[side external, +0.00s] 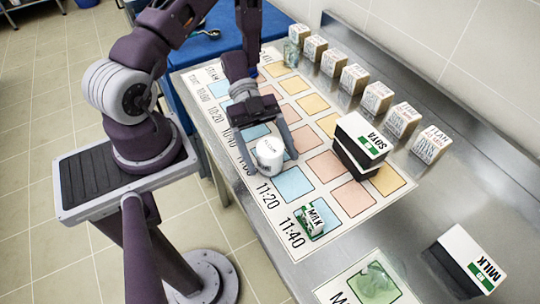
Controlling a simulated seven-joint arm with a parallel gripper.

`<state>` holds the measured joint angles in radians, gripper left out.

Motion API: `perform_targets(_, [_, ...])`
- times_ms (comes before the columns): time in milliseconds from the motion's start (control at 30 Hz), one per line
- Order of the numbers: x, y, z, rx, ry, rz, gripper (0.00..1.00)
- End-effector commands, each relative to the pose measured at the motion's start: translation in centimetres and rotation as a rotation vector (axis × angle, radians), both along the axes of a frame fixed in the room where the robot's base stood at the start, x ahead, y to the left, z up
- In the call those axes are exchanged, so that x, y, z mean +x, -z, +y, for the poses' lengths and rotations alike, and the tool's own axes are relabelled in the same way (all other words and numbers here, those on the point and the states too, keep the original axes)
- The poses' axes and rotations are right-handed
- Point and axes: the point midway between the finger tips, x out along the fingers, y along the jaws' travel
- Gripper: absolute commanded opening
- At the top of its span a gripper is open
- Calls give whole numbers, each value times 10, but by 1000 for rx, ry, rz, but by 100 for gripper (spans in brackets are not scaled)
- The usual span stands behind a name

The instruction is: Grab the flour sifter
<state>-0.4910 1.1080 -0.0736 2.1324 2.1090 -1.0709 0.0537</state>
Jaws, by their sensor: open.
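A white cylindrical container (270,151) with small dark lettering stands on the printed chart in the side external view. I cannot read the lettering well enough to confirm that it is the flour sifter, and no other thing in view clearly looks like one. My gripper (270,163) is open and low over the chart, pointing down. Its fingers are on the left and right sides of the container. Whether they touch it I cannot tell. The upper back of the container is partly hidden by my gripper.
The chart (248,203) has coloured squares and printed times. Behind it stands a row of small labelled boxes (354,79). Soya cartons (365,137) stand right of my gripper. A small milk packet (310,221), a larger milk carton (470,262) and a greenish clear object (375,283) are nearer the camera.

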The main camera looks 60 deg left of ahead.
Motion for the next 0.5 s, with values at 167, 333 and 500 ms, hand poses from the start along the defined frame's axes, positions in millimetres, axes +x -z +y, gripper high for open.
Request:
perform_targets(167, [-2, 9, -25, -1, 1, 0, 77])
perform_targets(333, [-2, 10, -26, 1, -1, -1, 77])
perform_targets(500, [-2, 10, -26, 1, -1, -1, 54])
